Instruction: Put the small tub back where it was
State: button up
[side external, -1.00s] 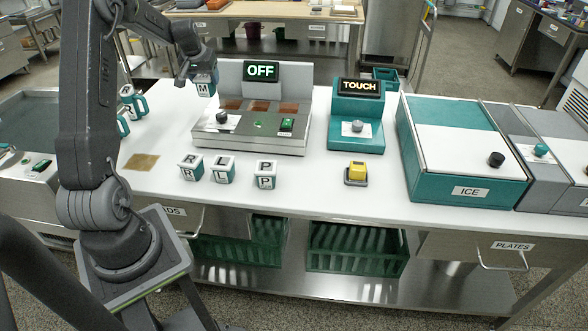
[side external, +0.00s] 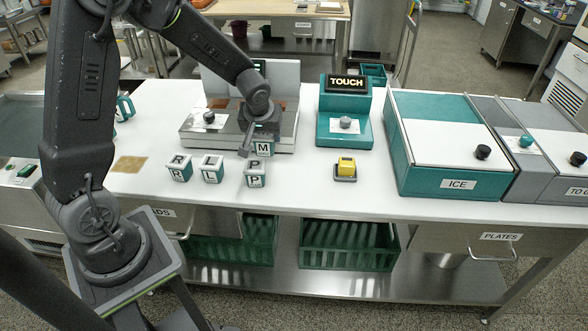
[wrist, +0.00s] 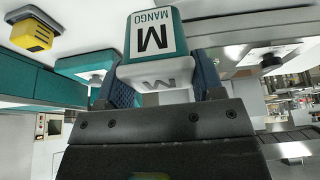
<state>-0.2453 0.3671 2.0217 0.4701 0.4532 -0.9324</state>
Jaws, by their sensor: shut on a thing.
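The small tub marked M (side external: 264,148), white and teal, is in my gripper (side external: 254,145). In the wrist view its label reads MANGO on the tub (wrist: 152,40), held between the two fingers of my gripper (wrist: 158,82). In the side view it shows just behind and above the tub marked P (side external: 255,178). The tub marked L (side external: 212,173) and the tub marked R (side external: 179,172) stand in a row to the left of P on the white counter (side external: 300,190). I cannot tell how high the M tub is above the counter.
The steel machine (side external: 195,138) stands behind my gripper, partly hidden by my arm. The teal TOUCH unit (side external: 345,125) and yellow button (side external: 346,166) are to the right. The ICE chest (side external: 455,165) is farther right. A tan square (side external: 130,164) lies left of the tubs.

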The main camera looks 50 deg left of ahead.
jog(key=shift+w+d+f, duration=0.75)
jog(key=shift+d+f, duration=0.3)
jog(key=shift+f, duration=0.4)
jog(key=shift+w+d+f, duration=0.75)
jog(key=shift+d+f, duration=0.35)
jog(key=shift+f, duration=0.3)
jog(key=shift+w+d+f, duration=0.75)
jog(key=shift+d+f, duration=0.3)
jog(key=shift+f, duration=0.4)
jog(key=shift+f, duration=0.1)
jog(key=o, duration=1.1)
jog(key=shift+f, duration=0.1)
